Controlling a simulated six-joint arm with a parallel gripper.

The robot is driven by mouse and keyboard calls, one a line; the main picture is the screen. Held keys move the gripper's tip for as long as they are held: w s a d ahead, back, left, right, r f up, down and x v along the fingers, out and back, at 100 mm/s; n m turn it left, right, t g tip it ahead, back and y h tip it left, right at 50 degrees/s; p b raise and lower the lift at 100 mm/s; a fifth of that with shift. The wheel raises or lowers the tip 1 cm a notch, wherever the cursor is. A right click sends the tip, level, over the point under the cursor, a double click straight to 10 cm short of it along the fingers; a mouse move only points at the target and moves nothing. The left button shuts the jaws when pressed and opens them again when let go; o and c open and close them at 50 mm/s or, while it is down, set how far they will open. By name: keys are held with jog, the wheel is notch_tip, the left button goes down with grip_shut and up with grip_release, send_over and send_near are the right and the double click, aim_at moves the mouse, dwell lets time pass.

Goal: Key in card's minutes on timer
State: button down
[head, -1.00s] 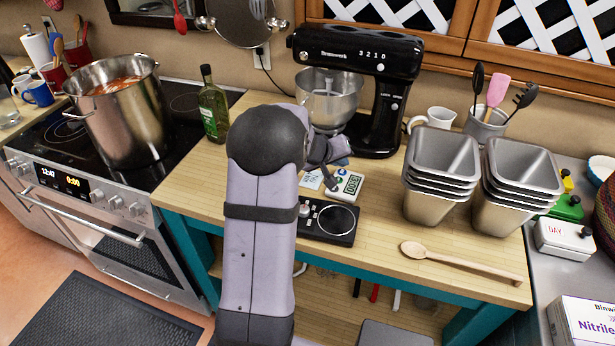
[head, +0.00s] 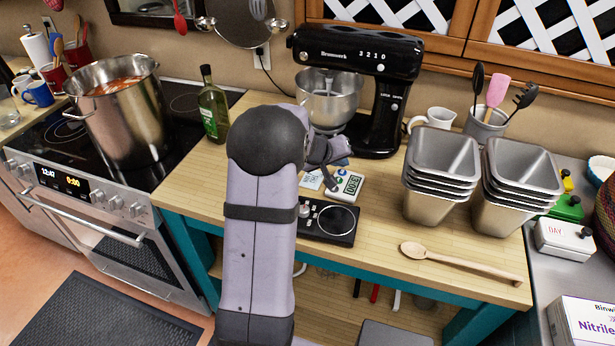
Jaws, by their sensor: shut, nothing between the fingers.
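My gripper (head: 328,174) is shut and empty, over the timer's button end beside the card. My arm hides much of it, and I cannot tell whether the fingertips touch a button.
The black scale (head: 338,224) sits at the counter's front. A stand mixer (head: 385,90) stands behind the timer. Stacked metal pans (head: 436,205) and a wooden spoon (head: 455,260) are to the right. An oil bottle (head: 213,110) stands left of my arm.

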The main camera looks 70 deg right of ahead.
aim_at(340, 175)
jog(key=shift+f+b, duration=0.85)
jog(key=shift+b, duration=0.55)
dwell(1.3)
jog(key=shift+r, duration=0.15)
jog(key=shift+r+p, duration=0.5)
jog(key=shift+r, duration=0.2)
jog(key=shift+r, duration=0.1)
notch_tip(340, 175, up, 6)
jog(key=p, duration=0.4)
dwell(0.9)
